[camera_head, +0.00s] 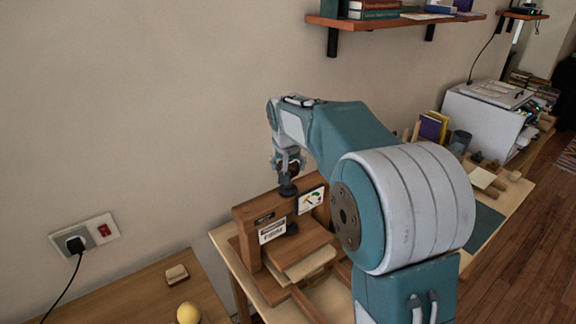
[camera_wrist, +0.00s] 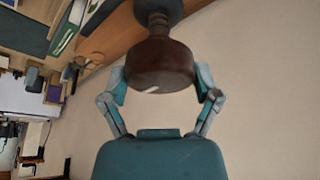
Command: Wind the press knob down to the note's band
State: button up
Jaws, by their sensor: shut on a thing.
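The wooden book press (camera_head: 262,228) stands on the workbench against the wall. Its dark round knob (camera_wrist: 160,66) sits atop the spindle in the wrist view, with a short white mark on it. My gripper (camera_wrist: 160,82) is shut on the knob, one finger on each side. In the head view my gripper (camera_head: 289,168) comes down onto the knob from above. A white note (camera_head: 272,231) with printed text, too small to read surely, is fixed on the press front. A gauge card (camera_head: 311,199) with a coloured arc and needle stands right of it; my arm partly hides the press.
A pale block (camera_head: 310,262) lies on the press bed. A lower table at left holds a yellow ball (camera_head: 188,313) and a small block (camera_head: 176,274). A wall shelf (camera_head: 395,21) with books hangs above. A large white machine (camera_head: 485,115) stands at right.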

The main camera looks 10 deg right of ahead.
jog(key=shift+f+m+g+h, duration=0.1)
jog(key=shift+m+g+h, duration=0.3)
jog(key=shift+m, duration=1)
jog(key=o, duration=0.9)
jog(key=shift+o, duration=0.2)
jog(key=shift+a, duration=0.1)
jog(key=v, duration=1.2)
jog(key=shift+a, duration=0.2)
jog(key=shift+f, duration=0.1)
